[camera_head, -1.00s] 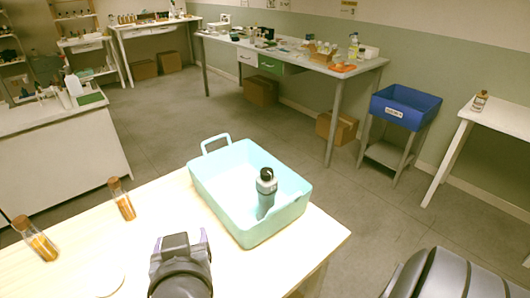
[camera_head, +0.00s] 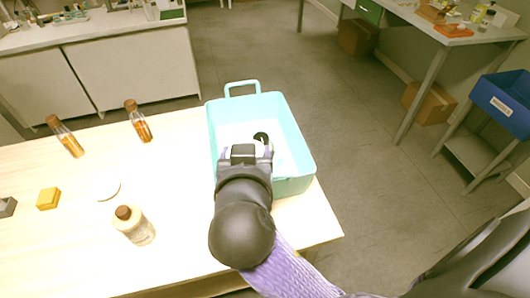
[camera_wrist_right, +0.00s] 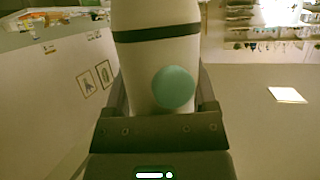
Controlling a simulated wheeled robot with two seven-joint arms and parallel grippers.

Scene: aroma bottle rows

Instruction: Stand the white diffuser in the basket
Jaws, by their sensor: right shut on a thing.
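The teal basket (camera_head: 300,160) stands on the pale table. My right gripper (camera_head: 246,150) is over the basket's near part in the head view. In the right wrist view my right gripper (camera_wrist_right: 160,100) is shut on the white diffuser (camera_wrist_right: 155,62), a pale body with a dark band and a round teal spot. In the head view the gripper largely hides the diffuser, so I cannot tell whether it touches the basket floor. A black-capped bottle (camera_head: 261,137) shows just beyond the gripper, mostly hidden. My left gripper is out of view.
Two corked amber bottles, one at the left (camera_head: 66,138) and one nearer the basket (camera_head: 139,122), stand on the table. A brown-capped bottle (camera_head: 135,226), a yellow block (camera_head: 48,198) and a grey block (camera_head: 7,207) are also there.

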